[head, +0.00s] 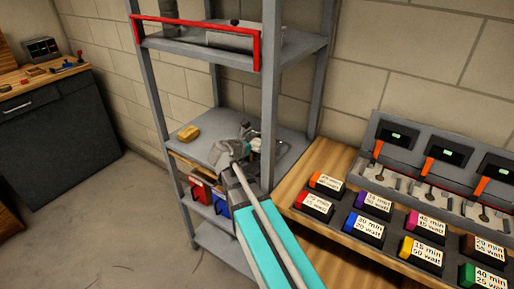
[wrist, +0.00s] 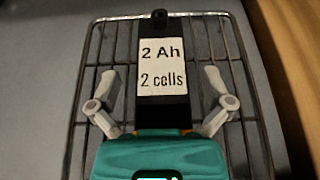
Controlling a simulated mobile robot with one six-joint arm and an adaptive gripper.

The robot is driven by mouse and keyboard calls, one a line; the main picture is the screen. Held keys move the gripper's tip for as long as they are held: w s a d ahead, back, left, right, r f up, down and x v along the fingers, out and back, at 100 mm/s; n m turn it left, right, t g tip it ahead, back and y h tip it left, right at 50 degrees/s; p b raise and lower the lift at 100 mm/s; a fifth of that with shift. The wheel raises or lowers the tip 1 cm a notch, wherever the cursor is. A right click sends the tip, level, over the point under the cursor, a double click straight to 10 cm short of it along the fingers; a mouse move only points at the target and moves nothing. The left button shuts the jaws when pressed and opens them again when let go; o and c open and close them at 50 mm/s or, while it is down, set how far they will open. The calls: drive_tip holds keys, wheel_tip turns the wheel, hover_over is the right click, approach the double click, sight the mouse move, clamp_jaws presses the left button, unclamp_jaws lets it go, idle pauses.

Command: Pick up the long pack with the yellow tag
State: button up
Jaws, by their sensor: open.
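A long black pack (wrist: 161,108) with a white label reading "2 Ah 2 cells" lies in the wrist view on a wire rack (wrist: 250,118). My gripper (wrist: 160,84) is open, with one finger on each side of the pack; I see a gap at both sides. The pack's near end is hidden behind my teal gripper body. A sliver of orange-yellow shows at that edge, but I cannot tell whether it is a tag. In the head view my gripper (head: 243,146) is over the middle shelf (head: 205,148), and the arm hides most of the pack.
A yellow block (head: 189,132) lies on the shelf left of my gripper. Metal posts (head: 270,95) and a red-edged upper shelf (head: 200,45) stand close by. Red (head: 200,190) and blue bins (head: 221,201) hang below. A wooden bench (head: 325,240) with labelled boxes is at right.

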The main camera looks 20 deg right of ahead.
drive_tip(key=shift+c, duration=0.3)
drive_tip(key=c, duration=1.3)
drive_tip(key=shift+o, duration=0.2)
drive_tip(key=shift+r, duration=0.15)
wheel_tip(320, 180, up, 10)
drive_tip(key=p, duration=1)
